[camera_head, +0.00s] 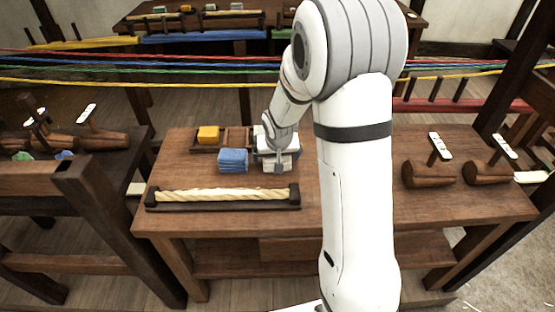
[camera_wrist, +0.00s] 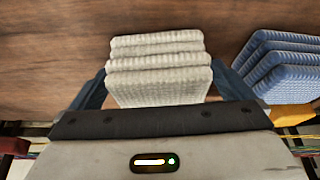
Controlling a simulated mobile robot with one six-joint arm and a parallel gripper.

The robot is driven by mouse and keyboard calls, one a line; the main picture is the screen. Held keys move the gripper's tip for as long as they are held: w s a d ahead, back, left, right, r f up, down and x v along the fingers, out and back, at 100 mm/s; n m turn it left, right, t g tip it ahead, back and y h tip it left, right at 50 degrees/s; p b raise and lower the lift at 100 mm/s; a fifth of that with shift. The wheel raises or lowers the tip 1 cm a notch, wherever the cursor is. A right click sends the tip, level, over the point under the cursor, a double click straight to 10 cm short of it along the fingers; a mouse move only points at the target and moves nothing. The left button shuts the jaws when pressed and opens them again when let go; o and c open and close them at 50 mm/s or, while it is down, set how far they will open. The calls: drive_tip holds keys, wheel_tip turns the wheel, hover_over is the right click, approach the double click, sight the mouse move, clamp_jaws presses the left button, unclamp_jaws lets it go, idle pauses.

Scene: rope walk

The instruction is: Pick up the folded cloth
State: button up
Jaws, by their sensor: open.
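A white folded cloth (camera_wrist: 158,70), stacked in several layers, lies on the wooden table. In the wrist view my gripper (camera_wrist: 160,82) is open, with one dark finger on each side of the white cloth. I cannot tell whether either finger touches it. In the head view my gripper (camera_head: 276,163) is over the white cloth (camera_head: 291,161) and partly hides it. A blue folded cloth (camera_head: 233,161) lies just left of it, and also shows at the right of the wrist view (camera_wrist: 282,65).
A wooden tray (camera_head: 236,138) with a yellow block (camera_head: 208,134) stands behind the cloths. A rope piece (camera_head: 222,195) lies in a dark holder at the front. Wooden mallets (camera_head: 430,173) lie at the right. Coloured ropes (camera_head: 150,70) stretch across behind the table.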

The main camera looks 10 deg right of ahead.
drive_tip(key=c, duration=1)
wheel_tip(320, 180, up, 10)
drive_tip(key=shift+r+p, duration=0.1)
drive_tip(key=shift+p, duration=0.3)
drive_tip(key=shift+c, duration=0.2)
drive_tip(key=o, duration=0.5)
drive_tip(key=c, duration=0.4)
